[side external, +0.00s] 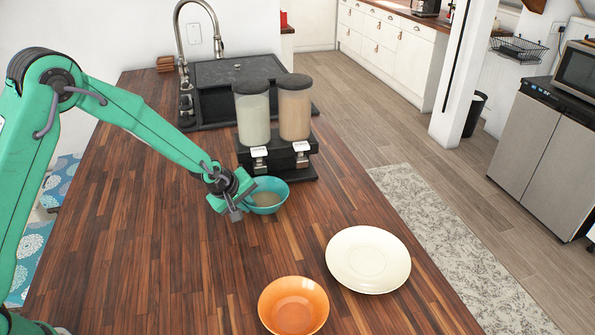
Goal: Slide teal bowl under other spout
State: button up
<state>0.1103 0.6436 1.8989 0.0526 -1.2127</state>
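The teal bowl (268,205) sits on the wooden counter in front of the dispenser's left spout (259,157). Something pale lies in the bottom of the bowl. The other spout (301,152), on the right, has nothing standing directly below it on the counter. The dispenser (276,158) is black with two clear canisters, the left one pale and the right one tan. My gripper (236,212) is at the left side of the teal bowl, against or very near its rim. Its fingers are too small and overlapped to show whether they are open or shut.
A cream plate (368,260) lies to the right front, and an orange bowl (293,305) stands at the front. The counter's right edge runs close to the dispenser and plate. A black sink (225,90) with a tall faucet is behind.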

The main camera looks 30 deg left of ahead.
aim_at(286, 195)
grip_shut()
jog(key=shift+w+d, duration=0.15)
jog(key=shift+h, duration=0.4)
jog(key=shift+w+d, duration=1.8)
jog(key=shift+d, duration=0.2)
jog(key=shift+w+d, duration=1.75)
jog(key=shift+d, duration=0.25)
jog(key=shift+o, duration=2.1)
grip_release()
jog(key=shift+f, duration=0.1)
jog(key=shift+s+a, duration=0.1)
jog(key=shift+s, duration=0.05)
